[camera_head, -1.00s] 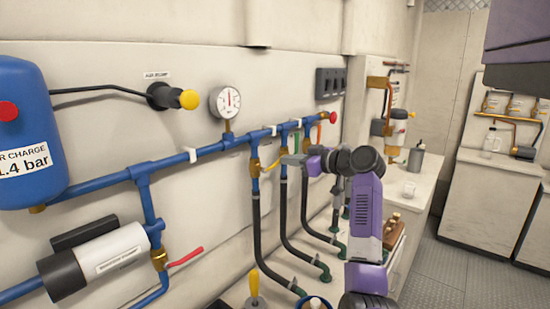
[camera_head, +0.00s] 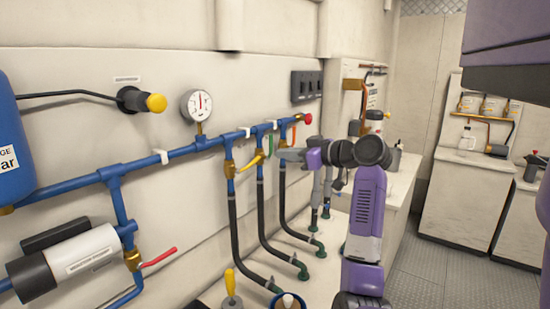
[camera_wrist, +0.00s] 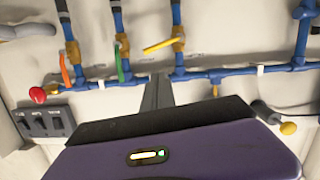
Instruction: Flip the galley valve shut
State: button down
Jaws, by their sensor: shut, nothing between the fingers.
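Three branch valves hang from a blue pipe. The yellow lever (camera_head: 250,162) sticks out across its pipe. The green lever (camera_head: 271,146) and the orange lever (camera_head: 294,134) run roughly along theirs. The wrist view shows them upside down: yellow (camera_wrist: 160,46), green (camera_wrist: 120,66) and orange (camera_wrist: 65,70). I cannot read which valve is the galley one. My gripper (camera_head: 284,155) is shut and empty, just right of the green lever in the head view. In the wrist view its fingertips (camera_wrist: 158,78) point between the green and yellow levers. I see no clear contact.
A red-handled valve (camera_head: 158,257) sits low left by a white cylinder (camera_head: 85,252). A gauge (camera_head: 197,104) and a yellow knob (camera_head: 156,103) stand out from the wall. Black hoses run down to the ledge. A counter (camera_head: 400,185) lies to the right.

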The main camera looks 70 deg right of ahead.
jog(key=v, duration=0.2)
jog(key=shift+s+a, duration=0.15)
jog(key=shift+s, duration=0.2)
dwell(0.4)
